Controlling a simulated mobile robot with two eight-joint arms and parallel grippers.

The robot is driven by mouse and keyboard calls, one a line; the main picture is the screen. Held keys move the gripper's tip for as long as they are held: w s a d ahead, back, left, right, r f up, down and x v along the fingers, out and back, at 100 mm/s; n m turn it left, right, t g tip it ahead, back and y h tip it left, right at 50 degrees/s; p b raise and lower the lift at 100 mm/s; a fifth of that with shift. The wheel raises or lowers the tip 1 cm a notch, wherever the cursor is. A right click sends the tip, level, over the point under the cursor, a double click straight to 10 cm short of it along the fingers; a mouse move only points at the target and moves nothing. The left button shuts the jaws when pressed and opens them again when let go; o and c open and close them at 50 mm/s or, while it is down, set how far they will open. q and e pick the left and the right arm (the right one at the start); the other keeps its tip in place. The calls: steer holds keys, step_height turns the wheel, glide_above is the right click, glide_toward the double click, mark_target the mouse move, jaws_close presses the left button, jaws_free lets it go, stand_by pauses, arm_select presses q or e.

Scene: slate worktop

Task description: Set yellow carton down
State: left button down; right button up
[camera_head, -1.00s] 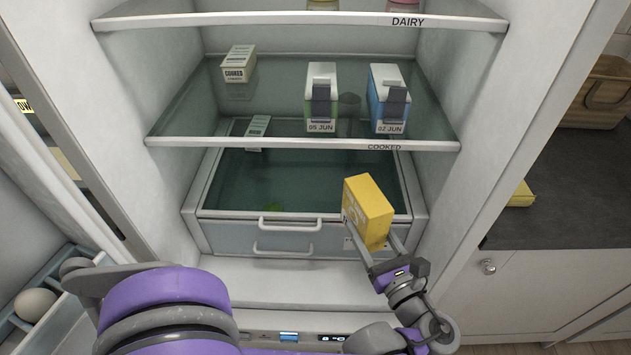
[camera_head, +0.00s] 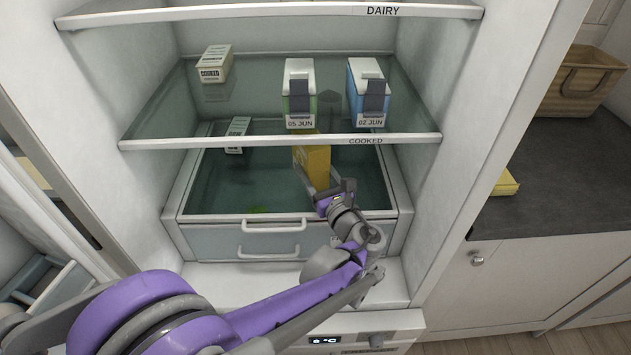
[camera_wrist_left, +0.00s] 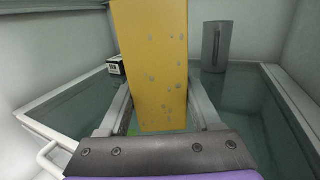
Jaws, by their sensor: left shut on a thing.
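The yellow carton (camera_head: 313,165) is inside the fridge, over the drawer with the glass top (camera_head: 272,218). Its upper end shows behind the front edge of the shelf marked COOKED (camera_head: 250,142). My left gripper (camera_head: 320,188) is shut on the carton from the front. In the left wrist view the carton (camera_wrist_left: 152,65) stands upright between the two fingers (camera_wrist_left: 160,112). Its lower end is near the glass, but I cannot tell whether it touches. My right gripper is not in view.
A small white box (camera_head: 237,133) stands left of the carton, and a grey cylinder (camera_wrist_left: 216,46) stands behind it to the right.

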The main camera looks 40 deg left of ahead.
mark_target(320, 188)
arm_select(q)
step_height(320, 188, down, 4)
steer(key=shift+d+r+b, duration=0.1)
steer(key=shift+r+b, duration=0.15)
steer(key=shift+b, duration=0.25)
steer(key=shift+f, duration=0.2)
steer(key=shift+c, duration=0.4)
jaws_free()
steer(key=shift+r, duration=0.15)
steer(key=shift+s+d+r, duration=0.1)
steer(key=shift+d, duration=0.1)
steer(key=p+v, duration=0.1)
steer(key=v, duration=1)
steer(key=shift+s+d, duration=0.2)
steer(key=shift+d, duration=0.05)
